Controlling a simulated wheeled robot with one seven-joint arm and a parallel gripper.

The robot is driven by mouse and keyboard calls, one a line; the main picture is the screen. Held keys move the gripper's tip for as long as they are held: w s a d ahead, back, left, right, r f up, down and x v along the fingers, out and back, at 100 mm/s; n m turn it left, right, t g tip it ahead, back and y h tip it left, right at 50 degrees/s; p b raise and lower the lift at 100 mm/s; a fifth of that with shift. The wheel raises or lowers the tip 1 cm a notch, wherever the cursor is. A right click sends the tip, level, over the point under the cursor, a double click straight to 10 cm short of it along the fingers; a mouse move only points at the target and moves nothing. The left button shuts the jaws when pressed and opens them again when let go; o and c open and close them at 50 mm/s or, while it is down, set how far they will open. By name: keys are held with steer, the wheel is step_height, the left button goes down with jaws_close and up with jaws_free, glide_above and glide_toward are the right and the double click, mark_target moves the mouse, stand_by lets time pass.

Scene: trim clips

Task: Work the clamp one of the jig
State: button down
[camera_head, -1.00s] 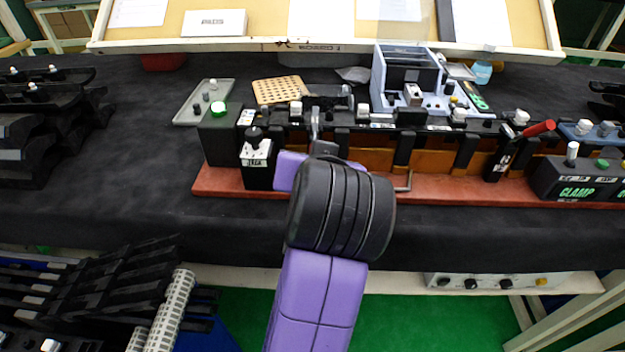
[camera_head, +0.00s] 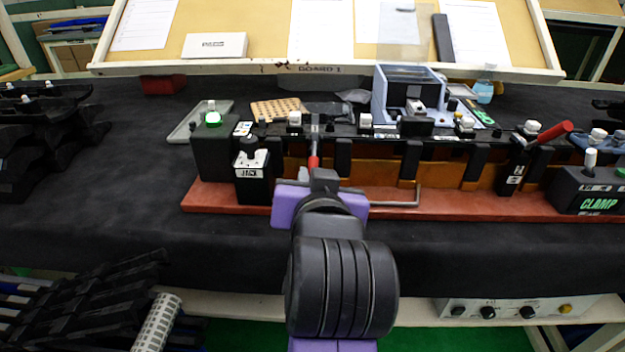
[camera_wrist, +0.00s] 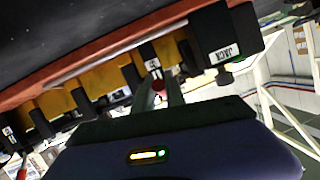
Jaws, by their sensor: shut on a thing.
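The jig is a long red-brown base (camera_head: 470,205) with a row of black blocks and orange-brown panels, on a black-covered bench. Near its left end a clamp has a grey lever (camera_head: 315,130) with a red handle (camera_head: 313,162). My gripper (camera_head: 318,172) is at this handle, at the jig's front side. In the wrist view my gripper (camera_wrist: 160,92) has its two fingers on either side of the red tip (camera_wrist: 158,85), shut on it. The fingertips are partly hidden in the head view by my wrist.
A block marked JACK (camera_head: 252,178) stands just left of my gripper. A bent grey rod (camera_head: 400,203) runs along the base to the right. Another red-handled clamp (camera_head: 555,133) and a CLAMP box (camera_head: 595,190) are at the right. Bare black cloth lies in front.

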steer(key=shift+f, duration=0.1)
steer(key=c, duration=1.4)
jaws_free()
steer(key=shift+v, duration=3.9)
